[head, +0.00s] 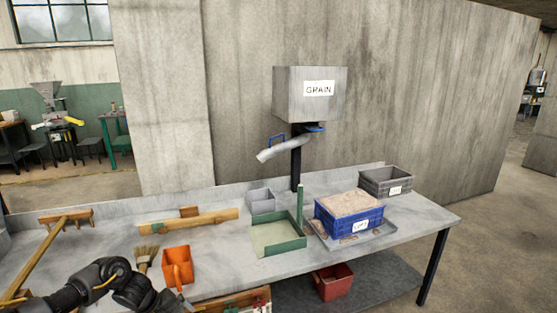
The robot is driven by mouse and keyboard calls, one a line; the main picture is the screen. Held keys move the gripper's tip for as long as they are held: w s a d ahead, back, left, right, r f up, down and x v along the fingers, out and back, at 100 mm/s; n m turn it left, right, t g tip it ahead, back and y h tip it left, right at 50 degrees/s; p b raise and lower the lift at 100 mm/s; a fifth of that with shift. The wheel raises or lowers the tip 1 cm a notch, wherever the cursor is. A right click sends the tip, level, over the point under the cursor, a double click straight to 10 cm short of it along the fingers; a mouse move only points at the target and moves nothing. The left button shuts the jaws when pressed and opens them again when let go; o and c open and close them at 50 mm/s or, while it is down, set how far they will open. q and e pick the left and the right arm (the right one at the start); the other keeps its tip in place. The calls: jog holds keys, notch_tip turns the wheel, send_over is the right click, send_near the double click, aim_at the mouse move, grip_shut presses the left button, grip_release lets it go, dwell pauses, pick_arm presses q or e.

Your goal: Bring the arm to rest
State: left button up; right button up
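My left arm, black, comes in at the lower left of the head view. Its gripper (182,299) is at the bottom edge, just below an orange scoop-like container (178,268) on the table. The fingers are small and partly cut off, so I cannot tell whether they are open or shut, or whether they touch the container. My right gripper is not in view. A grey box labelled GRAIN (300,92) stands on a black post with a grey spout (277,150) and blue handle. A blue crate (345,228) heaped with grain (350,202) sits on a grey tray (385,233).
The grey table (220,262) also holds a green tray (297,244), a small grey bin (262,196), a grey crate (372,185), a brush (147,253), a wooden tool (215,217) and a wooden rake (65,216). A red bin (333,290) stands on the lower shelf.

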pick_arm(q)
jog(key=s+d+f+n+h, duration=0.2)
jog(key=s+d+f+n, duration=0.15)
jog(key=d+f, duration=0.55)
jog(key=s+f+n+t, duration=0.1)
jog(key=s+f+n, duration=0.4)
jog(key=f, duration=0.3)
jog(key=s+f+n+t, duration=0.1)
jog(key=s+f+n, duration=0.4)
jog(key=f, duration=0.4)
jog(key=s+a+f+n+g+y, duration=0.1)
jog(key=s+f+n, duration=0.3)
jog(key=s, duration=0.9)
jog(key=s+a+f+n+g+y, duration=0.1)
jog(key=s+f+n, duration=0.3)
jog(key=s, duration=1)
jog(key=s+a+f+n+g+y, duration=0.1)
jog(key=s+f, duration=0.6)
jog(key=s, duration=0.7)
jog(key=a+n+y, duration=0.1)
jog(key=n+y, duration=0.1)
jog(key=n, duration=0.1)
jog(key=shift+s+a+f+g, duration=0.15)
jog(key=shift+a+f+g, duration=0.15)
jog(key=shift+a+f, duration=0.05)
